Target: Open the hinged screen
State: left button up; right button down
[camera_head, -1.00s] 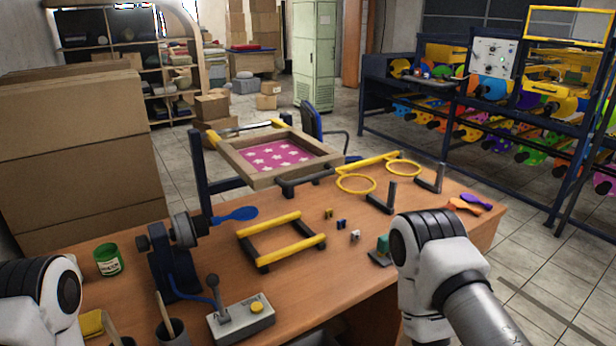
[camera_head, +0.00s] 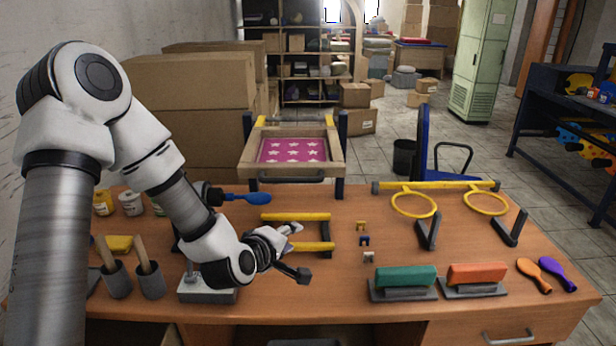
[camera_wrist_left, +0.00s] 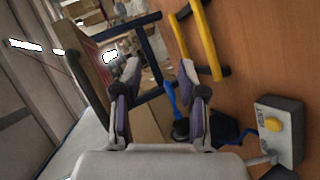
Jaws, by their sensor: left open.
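The hinged screen (camera_head: 247,155) is a wooden frame around a pink panel with white stars. It stands at the back edge of the table in the head view, with a dark handle (camera_head: 292,180) along its near side. It looks lowered, lying roughly flat between dark posts. My left gripper (camera_head: 297,250) is open and empty, in front of the screen and apart from it. Its spread fingers (camera_wrist_left: 160,75) also show in the left wrist view, with nothing between them. My right gripper is out of view.
Yellow rails (camera_head: 296,216) lie beyond the left gripper. A control box (camera_wrist_left: 280,125) with a yellow button is near the left arm. Yellow rings (camera_head: 414,204) and squeegee-like blocks (camera_head: 405,277) occupy the right side of the table.

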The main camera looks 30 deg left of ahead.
aim_at(290, 182)
pick_arm(q)
jog(key=w+a+r+n+t+y, duration=0.1)
jog(key=a+r+n+t, duration=0.25)
jog(key=r, duration=0.65)
jog(key=shift+n+g, duration=0.35)
jog(key=shift+n, duration=0.1)
jog(key=p+x, duration=0.2)
jog(key=x, duration=0.5)
jog(key=shift+w+r, duration=0.1)
jog(key=shift+w, duration=0.05)
jog(key=shift+w+a+f, duration=0.25)
jog(key=shift+w+a, duration=0.05)
jog(key=shift+w, duration=0.1)
jog(key=shift+d, duration=0.15)
grip_shut()
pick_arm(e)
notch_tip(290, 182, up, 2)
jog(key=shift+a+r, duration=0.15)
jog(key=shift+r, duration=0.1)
